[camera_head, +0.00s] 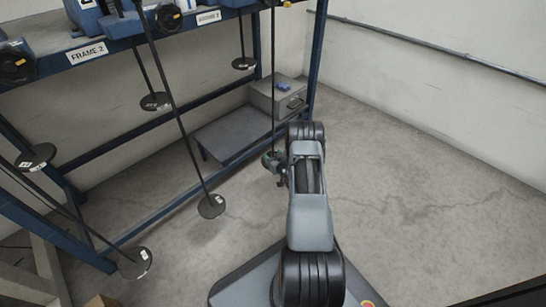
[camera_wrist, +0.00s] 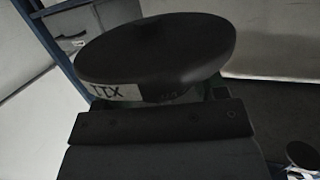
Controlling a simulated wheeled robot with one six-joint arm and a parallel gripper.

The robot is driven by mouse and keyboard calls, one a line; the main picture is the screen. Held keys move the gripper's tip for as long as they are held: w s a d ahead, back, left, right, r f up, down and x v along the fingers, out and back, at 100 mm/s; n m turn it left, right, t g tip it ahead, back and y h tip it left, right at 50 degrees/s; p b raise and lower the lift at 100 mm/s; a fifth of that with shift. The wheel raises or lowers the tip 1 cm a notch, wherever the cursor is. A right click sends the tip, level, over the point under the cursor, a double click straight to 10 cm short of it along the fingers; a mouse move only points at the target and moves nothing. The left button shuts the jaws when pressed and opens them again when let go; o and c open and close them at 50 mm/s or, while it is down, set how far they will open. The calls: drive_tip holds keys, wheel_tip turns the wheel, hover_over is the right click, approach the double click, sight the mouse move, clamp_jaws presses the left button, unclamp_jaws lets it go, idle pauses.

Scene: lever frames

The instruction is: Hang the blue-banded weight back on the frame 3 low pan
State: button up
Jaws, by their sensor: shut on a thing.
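My gripper (camera_head: 275,161) is low beside the rack, partly hidden by my arm in the head view. In the wrist view it is shut on a dark round disc (camera_wrist: 160,50) with a pale tag with dark strokes on its lower left edge. No blue band shows on the disc, so I cannot tell whether it is the blue-banded weight. A thin rod (camera_head: 273,80) hangs down toward the gripper; its lower end is hidden. Other dark pans (camera_head: 211,206) hang on rods.
A grey cabinet (camera_head: 262,97) with a small blue thing (camera_head: 284,86) on top stands behind the gripper, beside a low grey platform (camera_head: 232,133). A blue rack post (camera_head: 316,55) stands close by. Hanging pans crowd the left; the floor on the right is clear.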

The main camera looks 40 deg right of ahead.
drive_tip(key=shift+f, duration=0.15)
drive_tip(key=o, duration=1.1)
drive_tip(key=shift+o, duration=0.2)
drive_tip(key=shift+f, duration=0.1)
drive_tip(key=shift+s, duration=0.15)
drive_tip(key=shift+s+r+p, duration=0.25)
drive_tip(key=shift+s+p, duration=0.15)
drive_tip(key=shift+s, duration=0.05)
drive_tip(key=p+v, duration=0.2)
drive_tip(key=v, duration=0.3)
drive_tip(key=shift+s+a, duration=0.1)
drive_tip(key=shift+s, duration=0.3)
